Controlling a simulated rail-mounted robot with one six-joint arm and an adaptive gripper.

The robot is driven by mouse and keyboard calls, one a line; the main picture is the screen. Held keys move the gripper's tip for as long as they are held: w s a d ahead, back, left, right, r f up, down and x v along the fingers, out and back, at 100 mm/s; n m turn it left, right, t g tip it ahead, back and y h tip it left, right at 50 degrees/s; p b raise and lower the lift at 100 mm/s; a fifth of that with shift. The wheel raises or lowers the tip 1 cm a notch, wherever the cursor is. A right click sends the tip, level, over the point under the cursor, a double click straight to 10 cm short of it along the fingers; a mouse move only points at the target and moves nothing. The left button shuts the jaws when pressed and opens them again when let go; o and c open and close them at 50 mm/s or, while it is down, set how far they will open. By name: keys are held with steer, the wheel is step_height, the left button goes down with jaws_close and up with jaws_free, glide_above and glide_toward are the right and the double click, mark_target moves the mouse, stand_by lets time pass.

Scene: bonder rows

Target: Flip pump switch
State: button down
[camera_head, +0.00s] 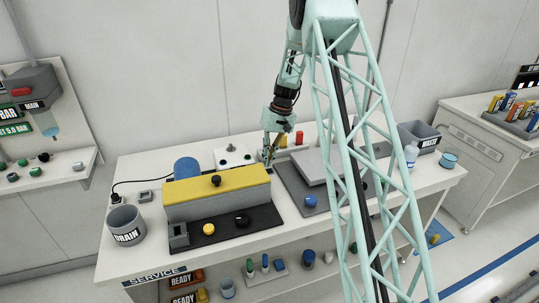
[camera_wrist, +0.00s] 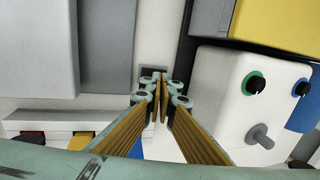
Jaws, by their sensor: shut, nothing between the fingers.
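My gripper (camera_head: 268,158) is low over the service bench, between the yellow-topped block and the grey slab. In the wrist view its fingers (camera_wrist: 161,80) are shut with nothing between them. A small dark grey plate (camera_wrist: 146,73) lies just past the fingertips, partly hidden by them. It may be the pump switch, but no lever shows clearly, and I cannot tell whether the fingers touch it. A white box (camera_head: 234,156) with knobs stands beside the gripper. In the wrist view the white box (camera_wrist: 222,92) shows green-ringed and blue-ringed black knobs and a grey lever.
The yellow-topped block (camera_head: 216,187) stands on a dark mat at front left, with a blue cylinder (camera_head: 187,168) behind it. The grey slab (camera_head: 316,166) is to the right. A drain pot (camera_head: 126,225) stands at far left. Red and yellow pieces are close behind the gripper.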

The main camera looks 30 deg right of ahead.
steer(key=shift+x, duration=1.4)
